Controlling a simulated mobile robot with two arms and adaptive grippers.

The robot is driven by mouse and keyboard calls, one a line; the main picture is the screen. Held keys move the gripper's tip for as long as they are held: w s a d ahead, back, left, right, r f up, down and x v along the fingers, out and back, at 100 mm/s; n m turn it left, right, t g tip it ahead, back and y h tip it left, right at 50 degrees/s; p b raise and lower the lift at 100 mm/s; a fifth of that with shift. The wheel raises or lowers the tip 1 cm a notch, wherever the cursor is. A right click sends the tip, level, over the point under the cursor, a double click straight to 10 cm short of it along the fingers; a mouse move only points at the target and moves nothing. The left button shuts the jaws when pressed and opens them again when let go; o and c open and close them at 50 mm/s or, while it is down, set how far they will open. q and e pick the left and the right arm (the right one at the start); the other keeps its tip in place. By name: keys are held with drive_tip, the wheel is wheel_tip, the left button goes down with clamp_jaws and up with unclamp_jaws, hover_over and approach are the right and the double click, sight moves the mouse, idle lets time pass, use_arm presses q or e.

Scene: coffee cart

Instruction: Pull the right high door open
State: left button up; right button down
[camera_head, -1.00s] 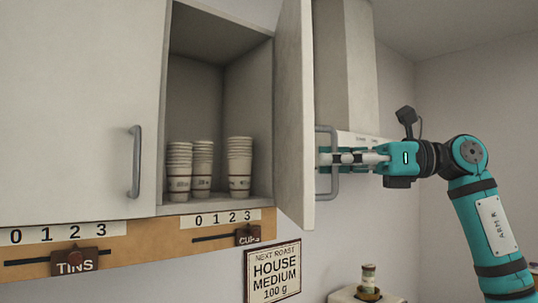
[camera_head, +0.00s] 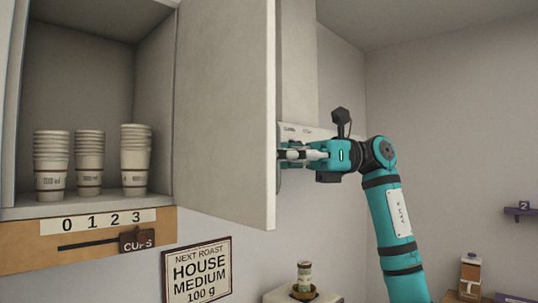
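The right high door (camera_head: 225,110) of the wall cabinet stands swung open, with its inner face toward me and its free edge near the middle of the picture. Its grey handle (camera_head: 279,182) is on the outer face and mostly hidden behind that edge. My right gripper (camera_head: 290,155) is at the handle, reaching from the right, its fingers close together around the bar. The fingertips are partly hidden by the door edge. My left gripper is not in view.
The open cabinet holds several stacked paper cups (camera_head: 89,160). Below it are a cups slider (camera_head: 137,242) and a roast sign (camera_head: 197,272). A jar (camera_head: 304,278) stands low in the middle. The wall right of my arm is clear up to a small purple shelf (camera_head: 520,212).

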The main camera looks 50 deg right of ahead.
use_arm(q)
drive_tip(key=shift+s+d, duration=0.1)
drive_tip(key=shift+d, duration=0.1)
use_arm(e)
drive_tip(key=c, duration=2)
unclamp_jaws()
drive_tip(key=o, duration=0.6)
drive_tip(key=shift+s, duration=0.15)
drive_tip(key=shift+d, duration=0.25)
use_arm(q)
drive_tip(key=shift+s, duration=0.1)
use_arm(e)
drive_tip(key=v, duration=1.1)
drive_tip(key=shift+s+d, duration=0.15)
drive_tip(key=shift+d, duration=0.05)
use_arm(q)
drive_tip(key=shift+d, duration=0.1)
